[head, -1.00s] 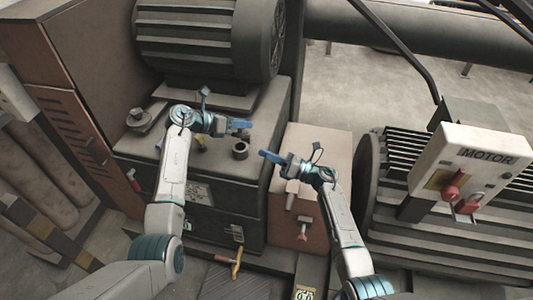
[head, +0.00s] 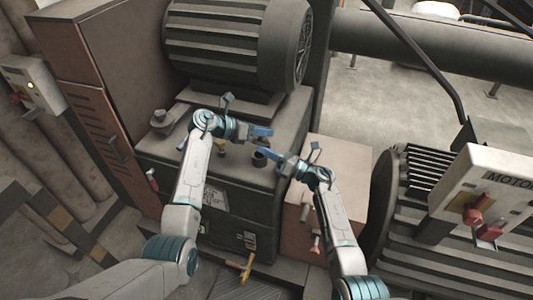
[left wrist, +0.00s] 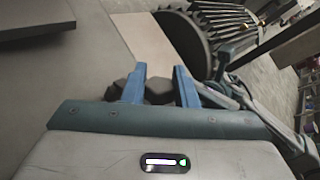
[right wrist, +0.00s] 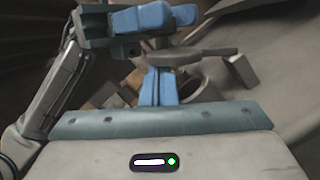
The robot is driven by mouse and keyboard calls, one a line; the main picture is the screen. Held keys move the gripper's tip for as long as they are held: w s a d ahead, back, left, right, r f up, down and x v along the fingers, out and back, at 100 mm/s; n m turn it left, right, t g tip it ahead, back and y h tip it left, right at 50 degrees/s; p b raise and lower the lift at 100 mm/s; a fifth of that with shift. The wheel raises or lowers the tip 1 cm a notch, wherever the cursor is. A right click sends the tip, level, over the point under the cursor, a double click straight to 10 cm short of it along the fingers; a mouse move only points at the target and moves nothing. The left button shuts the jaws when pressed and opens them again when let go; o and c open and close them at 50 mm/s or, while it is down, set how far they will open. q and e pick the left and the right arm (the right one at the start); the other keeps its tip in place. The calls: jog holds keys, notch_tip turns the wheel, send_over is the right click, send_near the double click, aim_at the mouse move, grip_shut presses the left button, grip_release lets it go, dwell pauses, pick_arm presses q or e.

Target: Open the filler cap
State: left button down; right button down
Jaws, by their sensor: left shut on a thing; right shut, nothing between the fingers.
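My left gripper (head: 263,132) is over the dark gearbox housing (head: 225,178), fingers pointing right. In the left wrist view its blue fingers (left wrist: 160,88) are parted around a dark faceted piece (left wrist: 158,90), which looks like the filler cap; the fingers hide this piece in the head view. A short dark round neck (head: 260,157) stands on the housing just below the left fingertips in the picture. My right gripper (head: 270,153) is shut and empty close to its right side. In the right wrist view its closed blue fingers (right wrist: 158,87) show below the left gripper (right wrist: 140,20).
A white MOTOR switch box (head: 485,190) and another ribbed motor (head: 400,240) are at the right. A yellow-handled valve (head: 246,270) sits low in front.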

jog(key=shift+w+d+r, duration=0.1)
jog(key=shift+w+r, duration=0.2)
jog(key=shift+r, duration=0.2)
pick_arm(q)
jog(key=c, duration=1.2)
grip_release()
jog(key=shift+o, duration=0.2)
jog(key=shift+a, duration=0.1)
pick_arm(e)
jog(key=shift+f, duration=0.1)
